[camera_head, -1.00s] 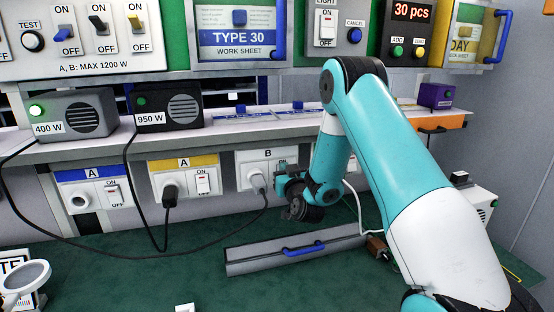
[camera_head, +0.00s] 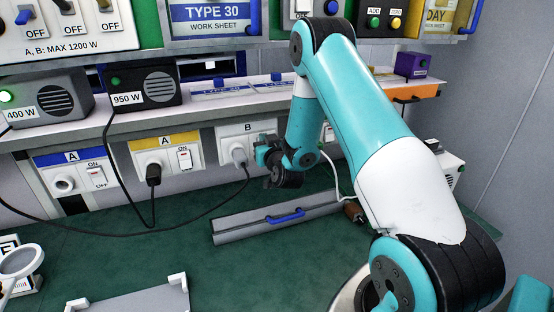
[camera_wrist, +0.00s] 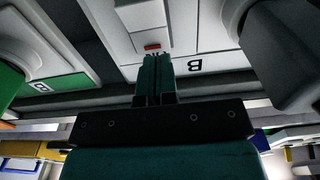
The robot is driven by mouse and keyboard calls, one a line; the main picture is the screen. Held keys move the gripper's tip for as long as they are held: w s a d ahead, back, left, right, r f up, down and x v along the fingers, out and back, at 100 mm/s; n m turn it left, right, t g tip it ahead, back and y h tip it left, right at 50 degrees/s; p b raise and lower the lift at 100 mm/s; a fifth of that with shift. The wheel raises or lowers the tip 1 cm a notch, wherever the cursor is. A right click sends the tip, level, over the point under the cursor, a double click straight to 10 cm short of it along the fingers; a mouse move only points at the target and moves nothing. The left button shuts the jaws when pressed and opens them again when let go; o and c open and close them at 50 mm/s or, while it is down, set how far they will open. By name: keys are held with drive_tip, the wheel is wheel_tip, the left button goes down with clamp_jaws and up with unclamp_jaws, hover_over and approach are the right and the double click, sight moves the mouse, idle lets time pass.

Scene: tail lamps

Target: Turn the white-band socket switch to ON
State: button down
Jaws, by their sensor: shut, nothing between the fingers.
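The plug (camera_wrist: 278,62) looms dark at the right. The switch position is unclear.
A yellow-band socket (camera_head: 166,140) and a blue-band socket (camera_head: 72,158) sit to the left. A green-band socket (camera_wrist: 72,88) is at the left in the wrist view. Black cables hang in front.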

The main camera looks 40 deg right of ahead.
drive_tip(key=b+v, duration=0.2)
drive_tip(key=v, duration=1.1)
drive_tip(key=shift+r, duration=0.25)
drive_tip(key=c, duration=1.8)
unclamp_jaws()
drive_tip(key=shift+s, duration=0.1)
